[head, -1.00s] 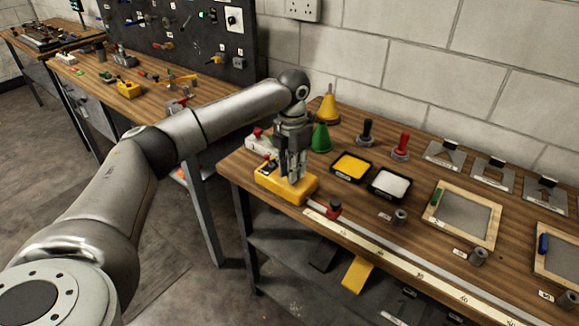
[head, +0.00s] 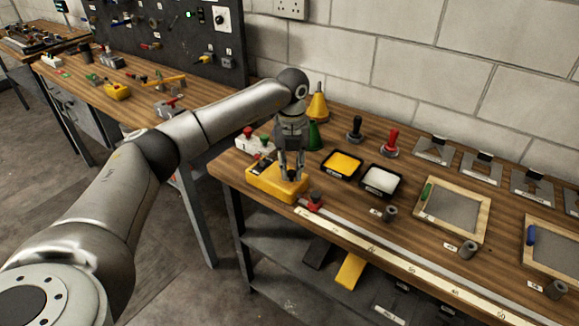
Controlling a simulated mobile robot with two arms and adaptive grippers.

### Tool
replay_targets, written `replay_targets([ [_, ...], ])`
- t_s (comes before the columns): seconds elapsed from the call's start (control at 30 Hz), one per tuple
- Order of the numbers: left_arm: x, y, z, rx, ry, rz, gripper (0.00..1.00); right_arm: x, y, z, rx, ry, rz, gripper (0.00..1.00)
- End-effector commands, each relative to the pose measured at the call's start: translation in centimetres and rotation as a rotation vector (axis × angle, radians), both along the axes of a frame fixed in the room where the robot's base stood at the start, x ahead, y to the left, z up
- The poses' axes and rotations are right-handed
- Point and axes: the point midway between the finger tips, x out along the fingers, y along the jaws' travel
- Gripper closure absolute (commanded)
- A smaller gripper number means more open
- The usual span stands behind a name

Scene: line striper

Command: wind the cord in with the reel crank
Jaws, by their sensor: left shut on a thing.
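The yellow reel box (head: 262,182) sits at the left front of the near workbench. My left gripper (head: 291,174) points down over the right part of its top. Its fingers are shut on the small crank there, which they mostly hide. A red block (head: 313,202) lies just right of the box, at the left end of a pale strip and the long white scale (head: 400,267). I cannot make out the cord itself. My right gripper is not in view.
A white box with red and green buttons (head: 248,142) stands behind the reel. Green (head: 314,135) and yellow (head: 318,104) cones stand close behind my gripper. Yellow (head: 342,164) and white (head: 381,181) trays are to the right, with framed screens (head: 452,210) beyond.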

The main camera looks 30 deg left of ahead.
Motion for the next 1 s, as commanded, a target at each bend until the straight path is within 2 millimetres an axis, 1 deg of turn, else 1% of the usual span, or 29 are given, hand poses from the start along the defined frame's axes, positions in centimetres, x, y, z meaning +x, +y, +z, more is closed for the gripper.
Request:
replay_targets([
  [0.27,0.31,-0.03,0.20,0.000,-0.007,0.064,1.00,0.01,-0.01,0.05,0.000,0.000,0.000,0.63],
  [0.67,0.35,-0.03,0.23,0.000,-0.008,0.070,1.00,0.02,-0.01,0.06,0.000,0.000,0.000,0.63],
  [0.7,0.35,-0.03,0.23,0.000,-0.008,0.070,0.78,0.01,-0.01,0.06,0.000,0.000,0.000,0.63],
  [0.87,0.31,-0.04,0.18,0.000,-0.006,0.069,0.58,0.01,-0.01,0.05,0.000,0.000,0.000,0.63],
  [0.9,0.29,-0.05,0.15,0.000,-0.005,0.069,0.56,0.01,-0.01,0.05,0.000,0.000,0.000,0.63],
  [1.0,0.26,-0.05,0.11,0.000,-0.004,0.069,0.56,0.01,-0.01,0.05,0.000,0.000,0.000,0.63],
])
